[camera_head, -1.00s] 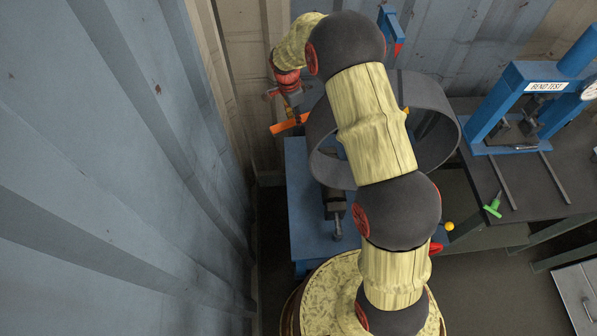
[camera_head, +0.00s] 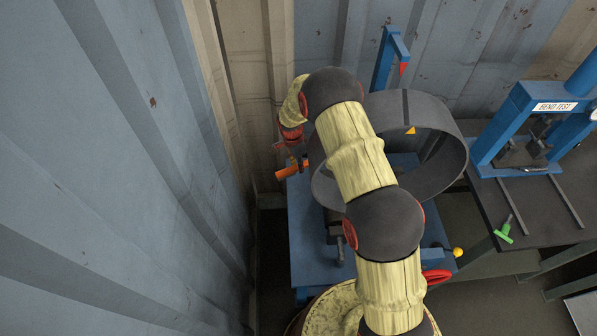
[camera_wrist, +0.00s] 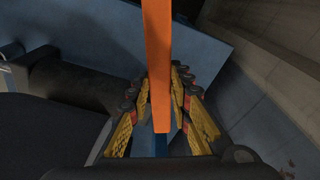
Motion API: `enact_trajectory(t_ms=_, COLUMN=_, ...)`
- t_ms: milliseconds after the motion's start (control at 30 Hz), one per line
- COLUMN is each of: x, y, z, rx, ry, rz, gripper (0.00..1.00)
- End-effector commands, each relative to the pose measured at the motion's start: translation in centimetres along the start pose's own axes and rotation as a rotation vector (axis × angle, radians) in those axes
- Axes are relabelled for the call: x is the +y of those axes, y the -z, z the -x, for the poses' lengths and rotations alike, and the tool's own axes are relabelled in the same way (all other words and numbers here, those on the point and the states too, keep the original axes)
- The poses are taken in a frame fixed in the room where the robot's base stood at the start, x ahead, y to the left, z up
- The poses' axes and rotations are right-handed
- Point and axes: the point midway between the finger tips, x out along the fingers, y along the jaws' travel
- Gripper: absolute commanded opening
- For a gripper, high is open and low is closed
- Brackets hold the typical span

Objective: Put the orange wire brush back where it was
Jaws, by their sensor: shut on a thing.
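The orange wire brush (camera_head: 287,173) is at the left edge of the blue table (camera_head: 308,262), held by my gripper (camera_head: 290,160). In the wrist view the brush's orange handle (camera_wrist: 157,65) runs from the top edge down between the yellow-padded fingers of my gripper (camera_wrist: 162,100), which is shut on it. The bristle end is not clear in either view. The handle is above the blue surface, apart from it as far as I can see.
A large dark pipe ring (camera_head: 455,150) stands on the blue table, partly behind my arm. A blue post (camera_head: 383,62) with a red pointer is behind it. A blue bend-test press (camera_head: 515,120) and a green-handled tool (camera_head: 503,231) are on the right bench. A corrugated wall (camera_head: 120,180) rises close on the left.

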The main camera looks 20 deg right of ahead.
Motion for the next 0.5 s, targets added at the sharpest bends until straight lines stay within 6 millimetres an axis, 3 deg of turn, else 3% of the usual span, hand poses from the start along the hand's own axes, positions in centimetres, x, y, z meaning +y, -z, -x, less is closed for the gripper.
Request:
enact_trajectory(t_ms=367, x=0.0, y=-0.4, z=-3.8, rx=0.001, ry=0.000, rz=0.000, gripper=0.00)
enact_trajectory(t_ms=500, x=-0.1, y=-0.5, z=-4.0, rx=0.001, ry=0.002, rz=0.000, gripper=0.00)
